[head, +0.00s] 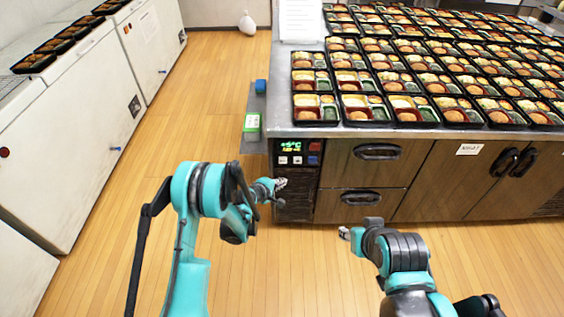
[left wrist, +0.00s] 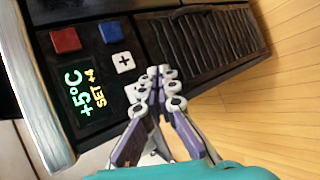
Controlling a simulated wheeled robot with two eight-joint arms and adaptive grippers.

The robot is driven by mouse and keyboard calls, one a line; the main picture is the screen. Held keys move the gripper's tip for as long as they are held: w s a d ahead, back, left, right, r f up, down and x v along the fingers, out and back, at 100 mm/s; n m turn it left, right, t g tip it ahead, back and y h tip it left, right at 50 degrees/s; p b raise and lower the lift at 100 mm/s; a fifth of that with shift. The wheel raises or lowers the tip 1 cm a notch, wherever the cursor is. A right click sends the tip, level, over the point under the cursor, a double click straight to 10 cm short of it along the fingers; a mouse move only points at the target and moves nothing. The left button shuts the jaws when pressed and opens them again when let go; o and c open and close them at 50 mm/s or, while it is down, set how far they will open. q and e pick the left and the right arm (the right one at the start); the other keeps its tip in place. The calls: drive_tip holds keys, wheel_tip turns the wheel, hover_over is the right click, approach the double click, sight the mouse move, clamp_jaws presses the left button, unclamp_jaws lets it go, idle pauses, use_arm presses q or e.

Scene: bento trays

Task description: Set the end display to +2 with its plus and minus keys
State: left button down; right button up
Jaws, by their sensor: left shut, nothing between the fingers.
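The end display (head: 291,144) glows on the dark panel at the counter's left end. In the left wrist view the display (left wrist: 82,92) is turned sideways and shows +5°C in green, with SET and what looks like +4 in yellow. The white plus key (left wrist: 124,62) is in plain view there. A second white key (left wrist: 131,91), presumably minus, is partly hidden behind my left fingers. My left gripper (head: 283,183) is shut and empty, in front of the panel below the keys; its fingertips (left wrist: 162,72) show beside the plus key. I cannot see any contact. My right gripper (head: 344,232) hangs low before the drawers.
A red button (left wrist: 65,40) and a blue button (left wrist: 111,31) sit beside the keys, with a ribbed vent (left wrist: 215,45) below. Bento trays (head: 405,110) fill the counter top. Drawers and cupboards lie right of the panel. The wooden floor (head: 195,110) is open to the left.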

use_arm(q)
approach(285, 163)
drive_tip(key=shift+s+d+f+x, duration=0.1)
drive_tip(key=shift+s+x, duration=0.05)
drive_tip(key=shift+x, duration=0.75)
drive_tip(key=shift+s+d+f+x, duration=0.1)
drive_tip(key=shift+s+x, duration=0.05)
drive_tip(key=shift+x, duration=0.75)
drive_tip(key=shift+s+d+f+x, duration=0.1)
drive_tip(key=shift+s+x, duration=0.05)
drive_tip(key=shift+x, duration=0.8)
drive_tip(key=shift+w, duration=0.4)
drive_tip(key=shift+w, duration=0.45)
drive_tip(key=shift+s, duration=0.9)
drive_tip(key=shift+s, duration=2.5)
idle(0.5)
